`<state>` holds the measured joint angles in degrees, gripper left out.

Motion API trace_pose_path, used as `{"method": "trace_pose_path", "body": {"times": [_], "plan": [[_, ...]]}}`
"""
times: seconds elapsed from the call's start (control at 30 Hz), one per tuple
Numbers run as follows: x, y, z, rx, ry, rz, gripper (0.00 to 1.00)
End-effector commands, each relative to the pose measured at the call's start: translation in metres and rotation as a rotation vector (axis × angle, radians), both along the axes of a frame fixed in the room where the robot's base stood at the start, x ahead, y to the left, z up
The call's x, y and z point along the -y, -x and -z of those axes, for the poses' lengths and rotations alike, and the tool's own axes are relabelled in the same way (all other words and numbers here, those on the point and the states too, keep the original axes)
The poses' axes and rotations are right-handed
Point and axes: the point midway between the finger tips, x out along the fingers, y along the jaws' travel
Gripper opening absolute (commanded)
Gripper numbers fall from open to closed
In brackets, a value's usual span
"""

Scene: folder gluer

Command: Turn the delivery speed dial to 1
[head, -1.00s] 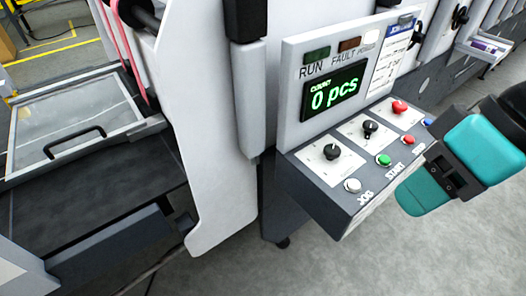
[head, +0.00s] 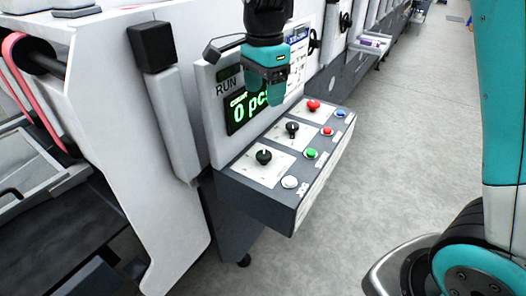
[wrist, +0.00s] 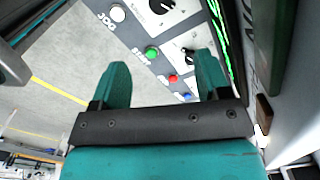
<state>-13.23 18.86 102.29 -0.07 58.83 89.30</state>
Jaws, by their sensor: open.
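A sloped control panel (head: 243,172) carries two black pointer dials on white plates, a near one (head: 264,156) and a middle one (head: 292,129). A red knob (head: 313,105) sits on the far plate. The lettering on the plates is too small to read, so I cannot tell which dial is the delivery speed dial. My gripper (head: 265,100) hangs above the panel, in front of the display, apart from the dials. In the wrist view its two teal fingers (wrist: 161,75) are spread and empty. There the near dial (wrist: 162,5) is cut by the top edge; the middle dial is partly hidden by the right finger.
Along the panel's front are a white JOG button (head: 290,182), a green START button (head: 310,154), a red button (head: 327,131) and a blue one (head: 339,114). The display (head: 240,112) behind reads 0 pcs. Open grey floor (head: 400,170) lies to the right.

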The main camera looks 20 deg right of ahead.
Motion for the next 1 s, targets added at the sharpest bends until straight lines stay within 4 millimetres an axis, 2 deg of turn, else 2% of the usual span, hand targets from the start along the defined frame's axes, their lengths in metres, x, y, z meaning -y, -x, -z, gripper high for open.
{"method": "trace_pose_path", "body": {"times": [0.17,0.7,0.83,1.0], "plan": [[0.000,0.000,0.022,-0.005,0.003,0.013,0.70],[0.000,0.001,0.140,-0.006,0.002,0.009,0.70],[0.000,0.000,0.158,-0.004,0.002,0.009,0.70],[0.000,0.000,0.170,-0.001,0.001,0.009,0.70]]}}
